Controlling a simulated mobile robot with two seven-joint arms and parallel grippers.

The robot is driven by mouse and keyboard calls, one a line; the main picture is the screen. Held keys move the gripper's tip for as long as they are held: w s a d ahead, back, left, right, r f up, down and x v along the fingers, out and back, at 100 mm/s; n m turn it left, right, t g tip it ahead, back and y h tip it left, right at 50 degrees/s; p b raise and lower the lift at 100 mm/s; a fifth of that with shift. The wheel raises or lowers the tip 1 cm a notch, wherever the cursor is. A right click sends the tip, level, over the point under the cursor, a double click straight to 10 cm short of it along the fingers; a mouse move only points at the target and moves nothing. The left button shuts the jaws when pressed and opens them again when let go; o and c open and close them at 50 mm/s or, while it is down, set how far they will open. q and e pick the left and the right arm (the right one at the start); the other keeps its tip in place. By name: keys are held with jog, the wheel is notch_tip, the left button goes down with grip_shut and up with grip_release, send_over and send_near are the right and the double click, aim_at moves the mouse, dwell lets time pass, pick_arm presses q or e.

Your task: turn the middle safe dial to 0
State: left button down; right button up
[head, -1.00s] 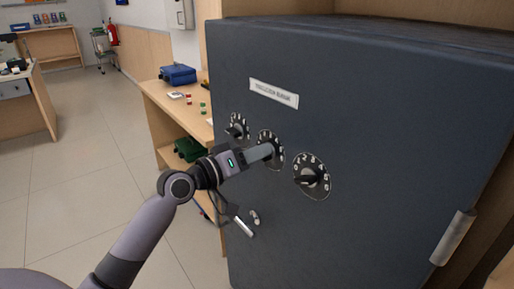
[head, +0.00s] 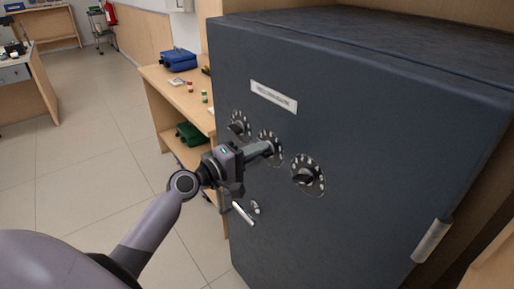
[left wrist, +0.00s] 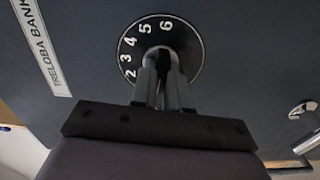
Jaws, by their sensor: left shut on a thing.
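The dark safe door (head: 350,130) carries three round dials with white numbers in a slanting row. My left gripper (head: 267,148) is shut on the knob of the middle dial (head: 264,135) and hides most of that knob. In the left wrist view, the middle dial (left wrist: 190,45) shows numbers 2 to 6 around its black face; the rest is covered by the gripper fingers (left wrist: 160,62). The knob's pointer cannot be read. The left dial (head: 240,123) and right dial (head: 308,172) stand free on either side. My right gripper is not in view.
A metal safe handle (head: 243,213) sticks out below the dials, close under my wrist. A wooden shelf desk (head: 152,88) with a blue case (head: 179,60) and a green case (head: 190,134) stands left of the safe. Open tiled floor (head: 85,190) lies further left.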

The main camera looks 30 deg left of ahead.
pick_arm(q)
jog(key=shift+n, duration=0.5)
jog(key=c, duration=1.1)
grip_release()
jog(key=shift+b+v, duration=0.65)
jog(key=shift+v, duration=2.95)
